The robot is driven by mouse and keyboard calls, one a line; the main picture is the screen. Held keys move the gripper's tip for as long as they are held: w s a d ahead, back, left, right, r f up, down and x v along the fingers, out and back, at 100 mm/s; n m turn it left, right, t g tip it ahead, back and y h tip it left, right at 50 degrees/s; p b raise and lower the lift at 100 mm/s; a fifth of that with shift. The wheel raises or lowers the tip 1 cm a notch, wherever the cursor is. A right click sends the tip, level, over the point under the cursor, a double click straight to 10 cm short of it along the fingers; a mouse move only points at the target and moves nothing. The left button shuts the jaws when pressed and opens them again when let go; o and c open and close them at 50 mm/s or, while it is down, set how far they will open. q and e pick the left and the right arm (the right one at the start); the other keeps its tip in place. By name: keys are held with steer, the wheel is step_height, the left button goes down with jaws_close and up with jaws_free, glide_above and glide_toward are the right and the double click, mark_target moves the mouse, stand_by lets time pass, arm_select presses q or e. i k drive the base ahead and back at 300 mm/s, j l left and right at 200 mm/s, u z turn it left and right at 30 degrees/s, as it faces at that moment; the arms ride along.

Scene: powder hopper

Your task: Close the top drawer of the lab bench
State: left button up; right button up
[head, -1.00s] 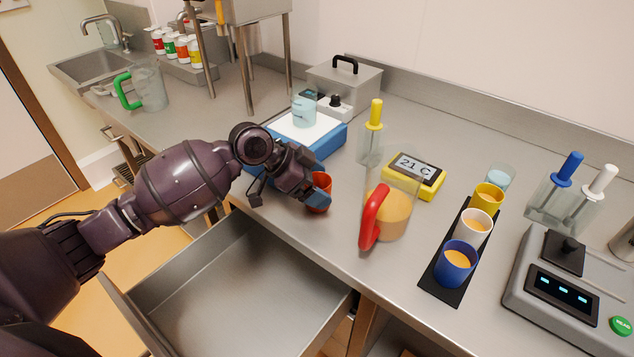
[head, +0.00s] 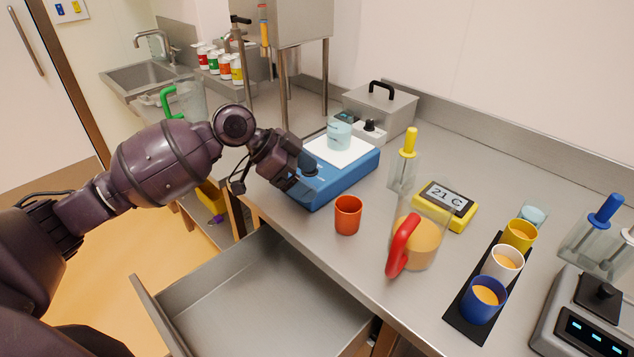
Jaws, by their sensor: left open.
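The top drawer (head: 262,292) of the lab bench stands pulled out and looks empty; its front panel (head: 158,312) is at the lower left. My left gripper (head: 297,195) is open and empty, above the bench edge beside the blue scale, up and behind the drawer's open space. It is apart from the drawer front. My left forearm passes above and to the left of the drawer. The right gripper is not in view.
An orange-red cup (head: 348,215) stands near the bench edge beside the gripper. A blue scale (head: 345,178) carries a small beaker. A red-handled jug (head: 420,240), a yellow thermometer (head: 446,205) and a black tray (head: 451,315) of cups stand to the right. Open floor (head: 85,235) lies left.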

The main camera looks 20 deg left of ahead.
mark_target(260, 296)
steer(key=k+j, duration=0.1)
steer(key=j, duration=0.25)
steer(key=k+j, duration=0.1)
steer(key=j, duration=0.25)
steer(key=k+j, duration=0.1)
steer(key=j, duration=0.2)
steer(key=k+j, duration=0.1)
steer(key=j, duration=0.25)
